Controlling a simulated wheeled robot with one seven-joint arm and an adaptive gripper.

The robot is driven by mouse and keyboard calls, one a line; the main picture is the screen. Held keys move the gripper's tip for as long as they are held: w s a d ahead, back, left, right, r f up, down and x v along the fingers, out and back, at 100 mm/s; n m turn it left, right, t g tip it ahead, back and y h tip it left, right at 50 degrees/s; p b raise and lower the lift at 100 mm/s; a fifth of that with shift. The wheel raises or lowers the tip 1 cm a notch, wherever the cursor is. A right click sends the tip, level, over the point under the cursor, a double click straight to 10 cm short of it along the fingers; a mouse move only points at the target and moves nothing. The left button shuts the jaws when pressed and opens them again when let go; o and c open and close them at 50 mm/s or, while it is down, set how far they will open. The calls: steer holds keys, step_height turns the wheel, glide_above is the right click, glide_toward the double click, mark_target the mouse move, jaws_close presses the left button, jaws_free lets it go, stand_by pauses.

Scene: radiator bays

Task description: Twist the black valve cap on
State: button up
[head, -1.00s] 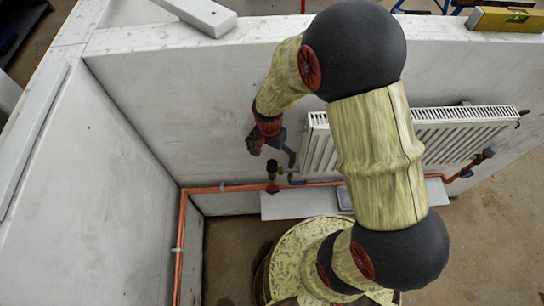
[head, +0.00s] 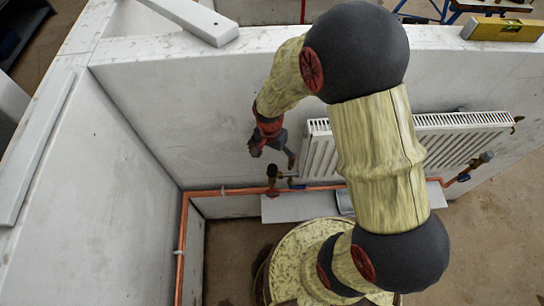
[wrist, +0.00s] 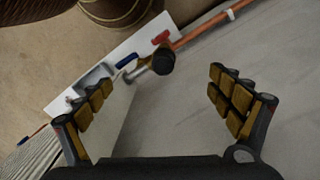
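The black valve cap (head: 272,170) shows as a dark knob at the top of the valve by the radiator's left end, above the copper pipe. My gripper (head: 273,157) is just above the cap in the head view. In the wrist view my gripper (wrist: 165,98) is open, its padded fingers wide apart with nothing between them. No contact with the cap shows.
The white radiator (head: 455,138) hangs on the back wall, with another dark-topped valve (head: 486,157) at its right end. A copper pipe (head: 225,189) runs low along the wall. A red handle (wrist: 161,38) and a blue handle (wrist: 127,60) are close to the cap. A yellow level (head: 503,29) lies on the wall top.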

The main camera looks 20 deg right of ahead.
mark_target(272, 167)
steer(key=shift+s+d+r+p, duration=0.1)
steer(key=shift+s+r+p, duration=0.15)
steer(key=shift+r+p, duration=0.25)
steer(key=shift+c, duration=0.5)
steer(key=shift+n+p, duration=0.3)
steer(key=shift+n, duration=0.3)
steer(key=shift+c, duration=0.7)
steer(key=n+p, duration=0.1)
steer(key=n, duration=0.3)
steer(key=shift+f+n, duration=0.15)
steer(key=shift+n, duration=0.15)
steer(key=c, duration=0.4)
steer(key=n, duration=0.4)
steer(key=shift+c, duration=1.1)
steer(key=n, duration=0.4)
steer(key=shift+w+f+n, duration=0.15)
steer(key=shift+w+n, duration=0.05)
steer(key=shift+n, duration=0.2)
steer(key=shift+c, duration=0.6)
steer(key=n, duration=0.5)
steer(key=shift+w+a+n, duration=0.2)
steer(key=shift+w+n, duration=0.1)
steer(key=shift+n, duration=0.1)
steer(key=shift+f, duration=3.95)
